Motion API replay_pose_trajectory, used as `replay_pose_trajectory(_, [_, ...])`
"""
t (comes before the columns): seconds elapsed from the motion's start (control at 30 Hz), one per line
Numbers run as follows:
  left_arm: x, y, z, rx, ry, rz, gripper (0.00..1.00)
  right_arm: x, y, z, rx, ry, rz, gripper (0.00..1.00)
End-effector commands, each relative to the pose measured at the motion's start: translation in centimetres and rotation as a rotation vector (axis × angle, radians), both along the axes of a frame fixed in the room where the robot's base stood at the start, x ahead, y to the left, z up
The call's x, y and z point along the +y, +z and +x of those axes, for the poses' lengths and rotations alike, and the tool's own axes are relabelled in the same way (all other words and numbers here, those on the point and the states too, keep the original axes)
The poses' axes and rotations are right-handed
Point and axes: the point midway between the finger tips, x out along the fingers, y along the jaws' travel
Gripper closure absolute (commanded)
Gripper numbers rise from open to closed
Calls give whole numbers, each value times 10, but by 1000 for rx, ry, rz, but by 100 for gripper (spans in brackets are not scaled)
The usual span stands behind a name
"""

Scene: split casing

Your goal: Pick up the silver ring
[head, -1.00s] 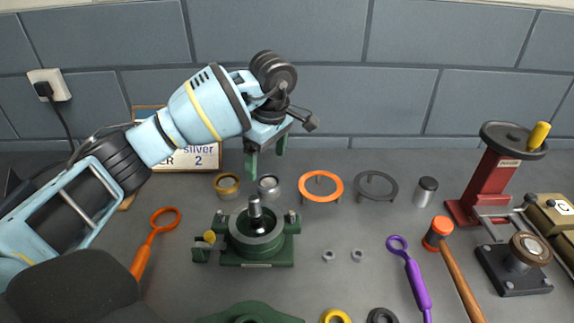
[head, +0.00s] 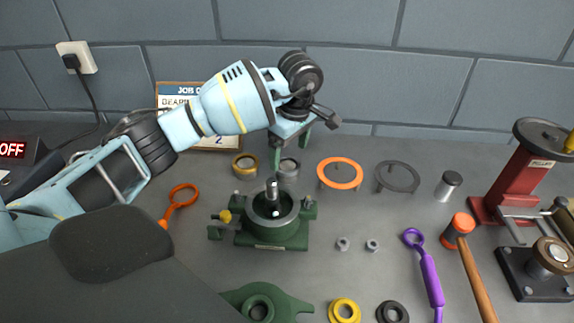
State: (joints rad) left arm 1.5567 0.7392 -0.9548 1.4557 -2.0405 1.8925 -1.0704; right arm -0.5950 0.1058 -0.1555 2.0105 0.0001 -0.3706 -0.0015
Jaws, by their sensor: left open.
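The silver ring (head: 289,174) stands on the grey bench, just right of a brass ring (head: 245,166). My left gripper (head: 290,159) is open, with its two green fingers pointing down. It is over the silver ring, with the near finger at the ring's left front and the far finger at its right back. The near finger partly covers the ring. I cannot tell whether the fingers touch it. My right gripper is not in view.
A green casing half (head: 275,236) with a shaft stands in front of the ring. An orange ring stand (head: 340,173) and a dark grey one (head: 398,178) are to the right. A job card (head: 178,90) stands behind my arm.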

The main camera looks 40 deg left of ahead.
Motion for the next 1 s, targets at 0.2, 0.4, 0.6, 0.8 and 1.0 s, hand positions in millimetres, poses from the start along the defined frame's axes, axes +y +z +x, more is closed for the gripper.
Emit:
replay_pose_trajectory(0.2, [4,-26,1,0,0,-1,13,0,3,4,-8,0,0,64])
replay_pose_trajectory(0.4, [5,-31,1,-2,0,-1,13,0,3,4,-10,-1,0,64])
replay_pose_trajectory(0.6, [5,-31,1,-1,-1,0,25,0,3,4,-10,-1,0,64])
replay_pose_trajectory(0.8, [5,-31,1,-1,-1,0,51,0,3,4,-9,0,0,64])
replay_pose_trajectory(1.0, [5,-30,1,-2,0,0,65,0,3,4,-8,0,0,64])
